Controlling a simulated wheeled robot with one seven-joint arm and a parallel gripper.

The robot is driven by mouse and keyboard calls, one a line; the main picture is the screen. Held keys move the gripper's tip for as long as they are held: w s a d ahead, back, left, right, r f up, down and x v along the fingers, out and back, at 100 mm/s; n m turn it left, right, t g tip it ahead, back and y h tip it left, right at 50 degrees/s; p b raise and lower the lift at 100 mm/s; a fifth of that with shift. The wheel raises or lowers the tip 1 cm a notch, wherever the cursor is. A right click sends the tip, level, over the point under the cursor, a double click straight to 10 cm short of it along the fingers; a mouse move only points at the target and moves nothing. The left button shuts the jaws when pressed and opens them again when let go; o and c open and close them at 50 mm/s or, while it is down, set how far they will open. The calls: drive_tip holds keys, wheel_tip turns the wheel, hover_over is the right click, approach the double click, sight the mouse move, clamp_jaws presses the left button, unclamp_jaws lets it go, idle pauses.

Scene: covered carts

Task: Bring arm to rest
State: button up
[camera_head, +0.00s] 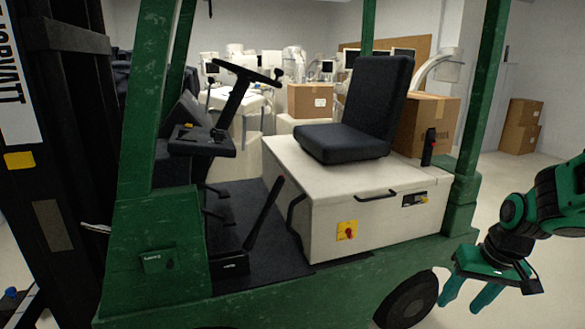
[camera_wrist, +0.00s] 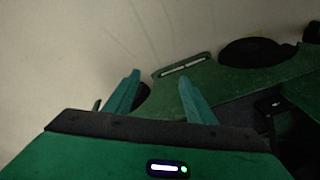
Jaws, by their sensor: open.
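My gripper (camera_head: 468,295) is at the lower right of the head view, at the end of my green and black arm. It points down beside the rear wheel of a green forklift (camera_head: 300,290). Its two teal fingers are apart with nothing between them. In the wrist view the fingers (camera_wrist: 160,95) also stand apart and empty, with pale floor and the forklift's green body beyond them. I cannot tell from these views whether the fingers touch the forklift.
The forklift has a black seat (camera_head: 358,110), a steering wheel (camera_head: 247,72) and a rear wheel (camera_head: 408,300). Cardboard boxes (camera_head: 518,126) stand by the back wall. White equipment (camera_head: 290,65) fills the room behind. Pale floor is clear right of the forklift.

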drive_tip(key=s+d+r+m+g, duration=0.1)
drive_tip(key=s+r+m, duration=0.1)
drive_tip(key=s, duration=0.7)
drive_tip(key=s+d+r+m+g, duration=0.1)
drive_tip(key=s+d+r+m, duration=0.1)
drive_tip(key=s, duration=0.8)
drive_tip(key=shift+s+d+r+g+h, duration=0.15)
drive_tip(key=shift+r+g+h, duration=0.2)
drive_tip(key=shift+r, duration=0.55)
drive_tip(key=shift+w+f, duration=0.25)
drive_tip(key=shift+w, duration=0.4)
